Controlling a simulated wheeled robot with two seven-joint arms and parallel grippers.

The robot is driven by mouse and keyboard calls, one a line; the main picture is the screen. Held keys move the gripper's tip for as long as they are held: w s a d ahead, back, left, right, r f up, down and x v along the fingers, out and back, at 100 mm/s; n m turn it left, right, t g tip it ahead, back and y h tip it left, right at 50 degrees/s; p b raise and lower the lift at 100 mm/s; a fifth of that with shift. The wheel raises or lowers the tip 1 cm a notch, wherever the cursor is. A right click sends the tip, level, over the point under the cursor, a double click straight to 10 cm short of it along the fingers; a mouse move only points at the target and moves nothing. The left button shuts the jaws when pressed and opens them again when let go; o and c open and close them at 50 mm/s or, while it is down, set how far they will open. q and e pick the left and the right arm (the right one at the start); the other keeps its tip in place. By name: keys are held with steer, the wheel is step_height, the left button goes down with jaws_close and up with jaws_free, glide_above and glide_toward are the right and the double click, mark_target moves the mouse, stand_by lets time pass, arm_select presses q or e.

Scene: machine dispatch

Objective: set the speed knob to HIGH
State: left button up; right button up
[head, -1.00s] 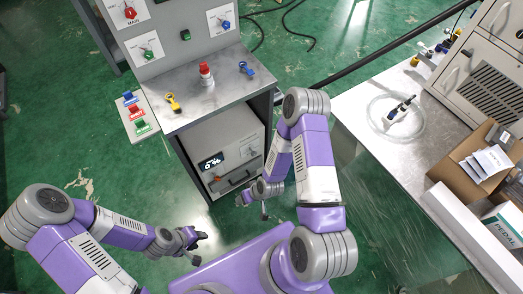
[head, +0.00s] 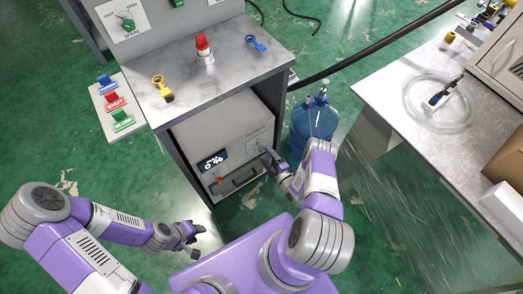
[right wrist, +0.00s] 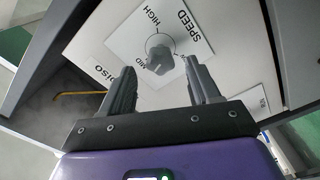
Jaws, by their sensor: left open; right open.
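The speed knob (right wrist: 160,60) is a grey knob on a white plate marked SPEED, with HIGH and MID legible, in the right wrist view. I cannot tell for sure which mark its pointer faces. My right gripper (right wrist: 161,68) is open; its two fingers point at the plate, with the knob between and just beyond their tips. I see no clear contact. In the head view my right gripper (head: 266,153) is at the right side of the grey machine front (head: 228,135) under the bench, and hides the knob. My left gripper (head: 193,231) is open and empty, low over the floor.
The machine has a lit display (head: 212,161) and a dark handle (head: 237,181) below. A blue water bottle (head: 314,120) stands right of the cabinet, close to my right arm.

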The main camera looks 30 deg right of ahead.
mark_target(263, 151)
steer(key=shift+w+a+b, duration=0.15)
steer(key=shift+w+b, duration=0.35)
steer(key=shift+w, duration=1.6)
steer(key=c, duration=1)
